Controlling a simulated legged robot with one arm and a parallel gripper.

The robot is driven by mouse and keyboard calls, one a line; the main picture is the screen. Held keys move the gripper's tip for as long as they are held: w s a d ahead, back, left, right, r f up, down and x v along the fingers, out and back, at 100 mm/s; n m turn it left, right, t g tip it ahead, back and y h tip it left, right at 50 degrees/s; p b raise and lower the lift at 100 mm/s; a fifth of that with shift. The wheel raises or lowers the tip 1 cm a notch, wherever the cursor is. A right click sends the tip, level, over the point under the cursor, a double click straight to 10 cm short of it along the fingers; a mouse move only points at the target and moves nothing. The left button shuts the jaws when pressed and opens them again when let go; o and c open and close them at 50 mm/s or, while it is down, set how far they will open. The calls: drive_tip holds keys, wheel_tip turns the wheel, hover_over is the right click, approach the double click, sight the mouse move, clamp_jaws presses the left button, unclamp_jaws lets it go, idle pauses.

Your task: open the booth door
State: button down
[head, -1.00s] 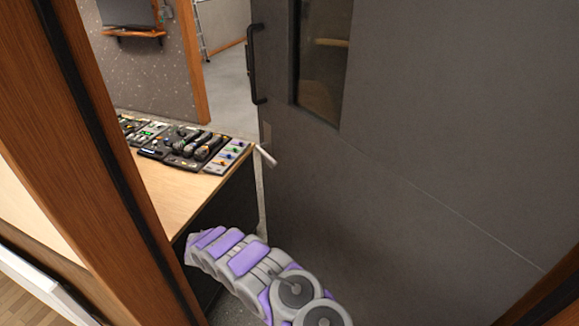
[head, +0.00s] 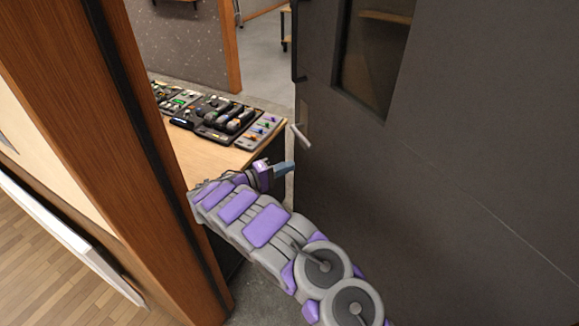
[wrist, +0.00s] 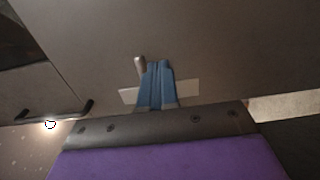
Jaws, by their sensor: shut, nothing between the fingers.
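The booth door (head: 450,170) is a dark grey panel with a window, standing swung partly open at the right of the head view. Its silver lever handle (head: 301,136) is near the door's left edge. The handle also shows in the wrist view (wrist: 140,66), in front of a pale plate (wrist: 187,92). My gripper (head: 284,168) is just below and left of the lever in the head view, with no clear contact. In the wrist view its blue fingers (wrist: 157,84) are together and empty, close to the handle and partly covering the plate.
A wooden door frame (head: 160,130) stands close at the left. A desk (head: 205,155) with a lighting console (head: 215,116) is behind my arm. A black pull bar (head: 296,45) is higher on the door. Grey floor (head: 262,55) is open beyond the gap.

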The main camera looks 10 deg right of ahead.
sight(323, 154)
drive_tip(key=b+x, duration=0.2)
drive_tip(key=x, duration=0.8)
drive_tip(key=shift+d+f, duration=0.1)
drive_tip(key=shift+d, duration=0.1)
drive_tip(key=shift+w+d, duration=0.15)
drive_tip(key=shift+d, duration=0.2)
drive_tip(key=shift+d, duration=0.1)
